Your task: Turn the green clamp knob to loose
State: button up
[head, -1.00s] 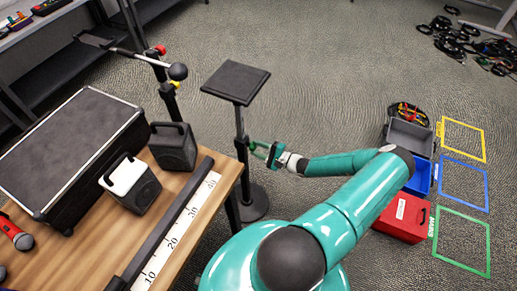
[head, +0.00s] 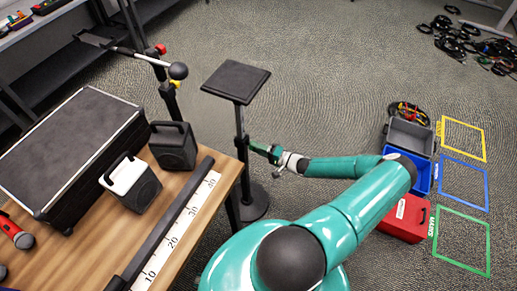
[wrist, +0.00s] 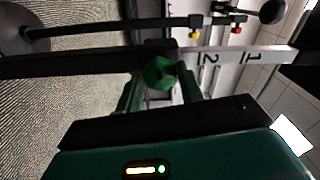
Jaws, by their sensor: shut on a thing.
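The green clamp knob (wrist: 160,72) is on the clamp of a black stand pole, seen close up in the wrist view. My gripper (wrist: 162,82) has one green finger on each side of the knob and is shut on it. In the head view my gripper (head: 258,149) is at the pole (head: 241,128), about halfway up and from the right side. The knob is too small to make out there. The stand has a flat black top plate (head: 236,80) and a round base (head: 254,204). A scale with the numbers 1 and 2 (wrist: 230,57) runs along the pole in the wrist view.
A wooden table (head: 95,235) with a black case (head: 70,150), two small speakers and a ruler lies left of the stand. Another stand with a black ball (head: 178,71) is behind. Bins, including a red box (head: 403,216), and coloured floor frames lie right.

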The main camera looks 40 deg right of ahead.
dwell(0.4)
jog(key=o, duration=1)
jog(key=shift+c, duration=0.2)
jog(key=v, duration=1.3)
jog(key=shift+s, duration=0.4)
jog(key=shift+d, duration=0.1)
